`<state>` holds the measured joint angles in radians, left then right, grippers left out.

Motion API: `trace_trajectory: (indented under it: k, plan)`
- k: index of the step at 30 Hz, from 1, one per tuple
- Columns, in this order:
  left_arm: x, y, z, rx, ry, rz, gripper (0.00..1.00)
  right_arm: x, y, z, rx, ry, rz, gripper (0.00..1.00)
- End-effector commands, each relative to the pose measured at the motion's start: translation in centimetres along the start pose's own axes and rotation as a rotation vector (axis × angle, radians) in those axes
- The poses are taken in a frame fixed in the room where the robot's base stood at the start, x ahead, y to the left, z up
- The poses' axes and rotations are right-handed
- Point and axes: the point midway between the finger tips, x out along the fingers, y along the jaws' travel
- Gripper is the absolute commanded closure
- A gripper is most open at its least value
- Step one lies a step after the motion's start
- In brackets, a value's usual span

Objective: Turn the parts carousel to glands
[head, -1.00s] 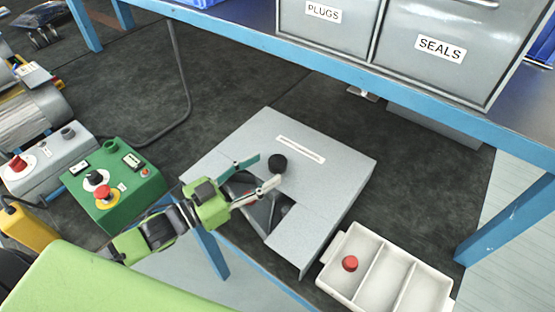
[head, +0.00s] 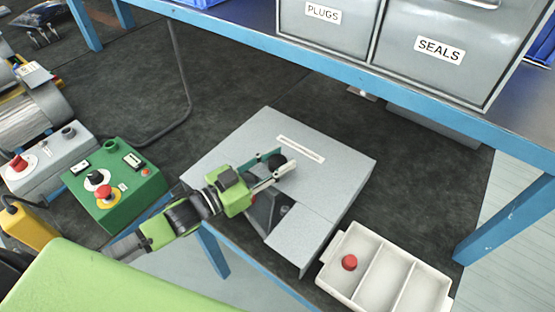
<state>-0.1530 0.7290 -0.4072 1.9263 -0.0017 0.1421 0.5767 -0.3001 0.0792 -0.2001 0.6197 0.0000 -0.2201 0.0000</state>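The parts carousel is a grey box (head: 335,178) on the dark bench mat. It has a black knob (head: 276,160) on top, a pale label strip (head: 301,149) whose text I cannot read, and a cut-out at the front showing part of the inside (head: 284,209). My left gripper (head: 285,159) reaches over the cut-out, its fingers on both sides of the knob and closed in on it. The gripper partly hides the knob and the cut-out. I cannot read which compartment faces the opening. My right gripper is not in view.
A white divided tray (head: 360,250) with a red part (head: 349,262) stands at the box's lower right. A green control box (head: 130,195) with a red button is on the left. Bins marked PLUGS (head: 330,35) and SEALS (head: 425,65) stand on a blue-edged shelf behind.

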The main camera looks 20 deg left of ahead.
Motion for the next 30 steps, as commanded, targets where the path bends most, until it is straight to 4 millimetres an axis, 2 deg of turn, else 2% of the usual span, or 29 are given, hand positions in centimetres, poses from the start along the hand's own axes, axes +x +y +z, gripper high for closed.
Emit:
trace_trajectory:
  k: [15, 24, 25, 26, 27, 30]
  plan:
    - [0.04, 0.08, -0.05, 0.0, 0.002, 0.13, 1.0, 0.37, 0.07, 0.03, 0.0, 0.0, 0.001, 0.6]
    - [0.02, 0.05, -0.08, -0.001, 0.002, 0.132, 1.0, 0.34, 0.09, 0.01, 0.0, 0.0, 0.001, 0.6]
    - [0.02, 0.05, -0.08, -0.001, 0.002, 0.132, 0.61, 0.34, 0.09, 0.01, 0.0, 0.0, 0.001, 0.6]
    - [0.02, 0.05, -0.08, -0.001, 0.002, 0.132, 0.53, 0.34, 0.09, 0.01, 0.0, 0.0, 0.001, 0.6]
    - [0.02, 0.04, -0.08, -0.001, 0.002, 0.132, 0.51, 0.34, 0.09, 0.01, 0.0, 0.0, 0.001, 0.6]
    - [0.01, 0.03, -0.06, -0.001, 0.001, 0.131, 0.51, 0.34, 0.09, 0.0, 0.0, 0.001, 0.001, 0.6]
